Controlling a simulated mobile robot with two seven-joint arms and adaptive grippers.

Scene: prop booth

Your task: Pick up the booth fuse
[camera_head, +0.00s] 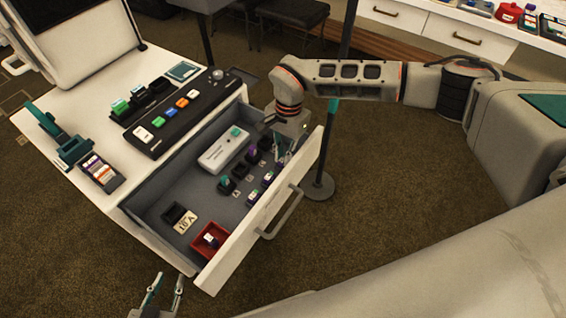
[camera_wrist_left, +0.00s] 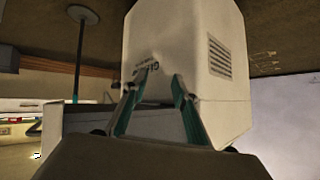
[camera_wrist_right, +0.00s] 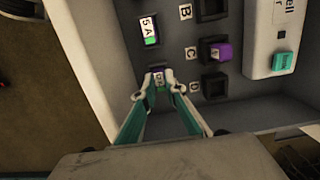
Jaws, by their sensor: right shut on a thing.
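My right gripper (camera_wrist_right: 158,82) is shut on a small purple and white fuse (camera_wrist_right: 158,77) by the drawer's front wall; its lettering is too small to read surely. In the head view the right gripper (camera_head: 281,157) reaches into the open drawer and mostly hides that fuse. A white fuse marked 5A (camera_wrist_right: 149,31), with a green end, lies farther along the same wall. A purple-topped fuse (camera_wrist_right: 221,52) sits in the black socket by label C. The socket by label D (camera_wrist_right: 215,86) looks empty. My left gripper (camera_head: 166,290) is open and empty, low outside the drawer; its fingers (camera_wrist_left: 160,78) are apart.
The drawer (camera_head: 262,222) has a handle on its front. Inside are a white box (camera_head: 222,150) with a teal button, a red tray (camera_head: 222,255) with a small item, and a lettered card (camera_head: 186,222). A black button panel (camera_head: 160,135) stands on the desk top. A dark pole rises behind.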

